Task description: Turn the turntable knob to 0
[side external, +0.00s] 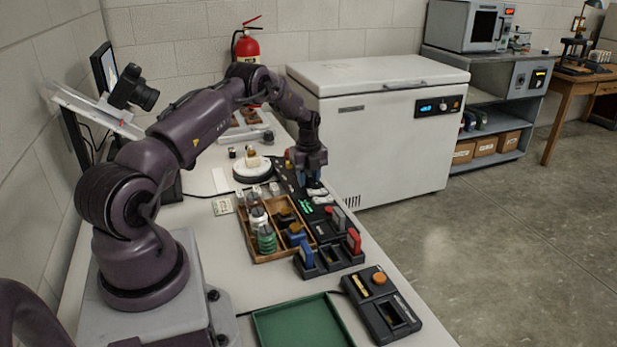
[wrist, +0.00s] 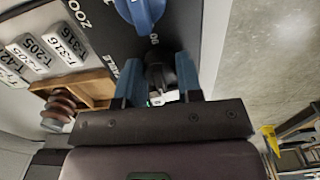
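The control panel (wrist: 100,45) is dark with white lettering, partly cut off; it also shows in the side view (side external: 287,180). A black knob (wrist: 160,72) sits on it beside lettering ending in "ABLE" and a "90" mark. My gripper (wrist: 157,72) has its two blue fingers apart, one on each side of this knob; a narrow gap shows on the left. The knob's pointer setting and its 0 mark cannot be made out. In the side view my gripper (side external: 312,183) is down at the panel and hides the knob. The round turntable (side external: 253,173) carries a small pale object.
A blue knob (wrist: 142,10) stands just beyond the black one, near "ZOO" lettering. White number tags (wrist: 45,45) and a wooden tray (side external: 262,258) of small items lie close by. A white chest freezer (side external: 375,130) stands right beside the bench.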

